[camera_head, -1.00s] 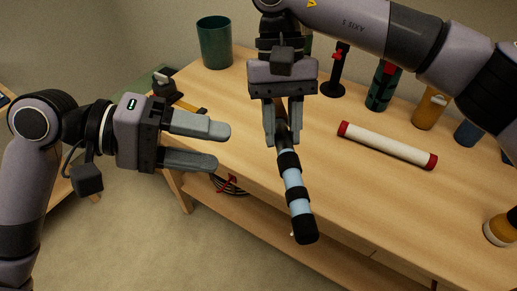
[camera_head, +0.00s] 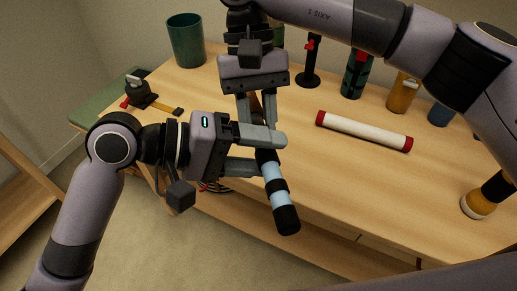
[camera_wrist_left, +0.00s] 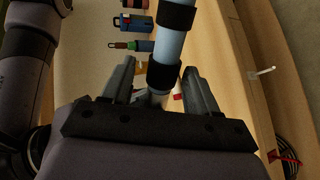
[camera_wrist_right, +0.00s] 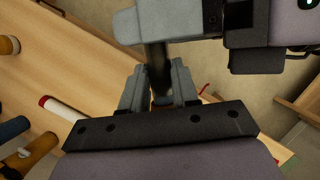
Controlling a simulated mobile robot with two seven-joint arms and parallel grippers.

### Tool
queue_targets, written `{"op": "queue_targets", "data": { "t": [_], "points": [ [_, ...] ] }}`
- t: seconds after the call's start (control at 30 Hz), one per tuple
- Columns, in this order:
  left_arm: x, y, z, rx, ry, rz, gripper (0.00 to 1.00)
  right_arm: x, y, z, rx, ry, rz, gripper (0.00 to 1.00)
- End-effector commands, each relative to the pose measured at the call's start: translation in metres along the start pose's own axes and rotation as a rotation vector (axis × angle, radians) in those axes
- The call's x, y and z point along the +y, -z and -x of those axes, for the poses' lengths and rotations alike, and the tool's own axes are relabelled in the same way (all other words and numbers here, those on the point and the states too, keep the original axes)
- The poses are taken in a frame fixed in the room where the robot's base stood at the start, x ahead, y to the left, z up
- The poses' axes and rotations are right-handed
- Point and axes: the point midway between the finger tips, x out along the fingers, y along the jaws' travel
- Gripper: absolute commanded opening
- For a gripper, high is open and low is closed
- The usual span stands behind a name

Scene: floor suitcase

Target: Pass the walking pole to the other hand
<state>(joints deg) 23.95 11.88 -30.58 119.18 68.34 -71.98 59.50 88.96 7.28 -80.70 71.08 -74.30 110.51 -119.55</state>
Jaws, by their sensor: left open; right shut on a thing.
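The walking pole (camera_head: 276,190) is light blue with black bands and a black end, and hangs tilted over the table's front edge. My right gripper (camera_head: 257,118) is shut on its upper part; in the right wrist view the dark shaft (camera_wrist_right: 158,75) sits between the fingers (camera_wrist_right: 160,88). My left gripper (camera_head: 268,155) is open, with its fingers reaching to the pole just below the right gripper. In the left wrist view the pole (camera_wrist_left: 171,48) lies between the open left fingers (camera_wrist_left: 155,80). Whether they touch it is unclear.
On the wooden table (camera_head: 330,190) lie a white tube with red ends (camera_head: 364,131), a dark green bin (camera_head: 186,40), several bottles along the back and an orange-brown bottle (camera_head: 480,203) at right. A lower shelf sits under the tabletop.

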Motion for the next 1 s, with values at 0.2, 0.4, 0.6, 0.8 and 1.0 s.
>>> {"op": "queue_targets", "data": {
  "t": [0.2,0.4,0.6,0.8,1.0],
  "points": [
    [0.000,0.000,0.000,0.000,0.000,0.000,0.24,0.000,0.000,0.000,0.000,0.000,0.000,0.00],
    [0.001,0.000,0.001,0.000,-0.004,-0.002,0.00,0.000,0.000,0.000,0.000,0.000,0.000,0.49],
    [0.001,0.000,0.001,0.000,-0.003,-0.002,0.00,0.000,0.000,0.000,0.000,0.000,0.000,0.59],
    [0.001,0.000,0.001,0.000,-0.002,-0.001,0.00,0.000,0.000,0.004,0.001,0.001,-0.001,0.59],
    [0.001,0.000,0.001,0.000,-0.002,-0.001,0.00,-0.001,0.000,0.031,0.004,0.002,-0.001,0.59]
  ]
}}
